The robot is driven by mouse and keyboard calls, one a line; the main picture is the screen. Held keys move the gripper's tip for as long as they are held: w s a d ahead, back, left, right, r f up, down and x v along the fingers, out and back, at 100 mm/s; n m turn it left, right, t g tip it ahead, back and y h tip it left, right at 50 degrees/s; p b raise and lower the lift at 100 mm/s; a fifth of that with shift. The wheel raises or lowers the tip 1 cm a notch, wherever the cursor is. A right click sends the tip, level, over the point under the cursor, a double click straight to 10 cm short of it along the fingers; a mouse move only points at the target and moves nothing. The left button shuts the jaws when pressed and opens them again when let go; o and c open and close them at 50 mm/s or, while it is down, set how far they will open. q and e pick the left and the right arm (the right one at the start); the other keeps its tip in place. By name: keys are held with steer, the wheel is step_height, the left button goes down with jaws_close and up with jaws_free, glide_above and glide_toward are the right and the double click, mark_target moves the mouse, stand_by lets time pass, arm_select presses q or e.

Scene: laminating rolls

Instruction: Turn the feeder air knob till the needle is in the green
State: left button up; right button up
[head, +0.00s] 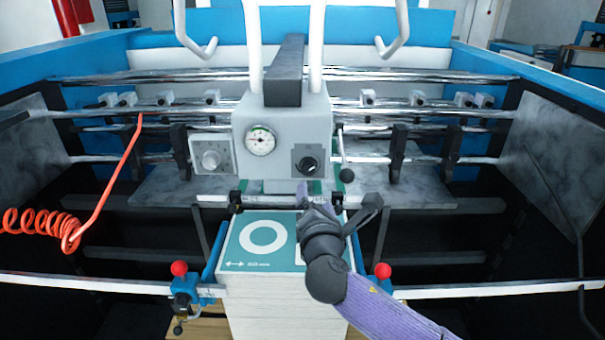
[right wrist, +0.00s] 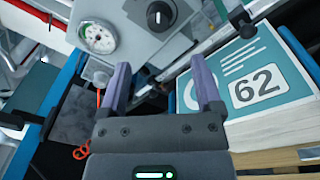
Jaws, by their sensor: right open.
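A white feeder box carries a round pressure gauge (head: 260,141) with a black knob (head: 307,166) to its right and a little lower. The right wrist view shows the gauge (right wrist: 98,37) with some green on its dial; I cannot read the needle surely. There the black knob (right wrist: 158,15) shows a white mark, on a dark plate. My right gripper (head: 318,200) is over the stack, below and in front of the black knob, apart from it. In the right wrist view its two fingers (right wrist: 160,78) are spread with nothing between them. My left gripper is out of view.
A silver knob (head: 211,158) sits on a plate left of the gauge. A printed stack (head: 265,310) stands below the box. A black-balled lever (head: 346,174) is right of the knob. A red coiled hose (head: 45,222) hangs at left. Bars cross behind.

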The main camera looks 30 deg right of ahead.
mark_target(309, 171)
steer(key=x, duration=0.9)
steer(key=shift+w, duration=0.4)
steer(key=shift+c, duration=0.2)
jaws_close()
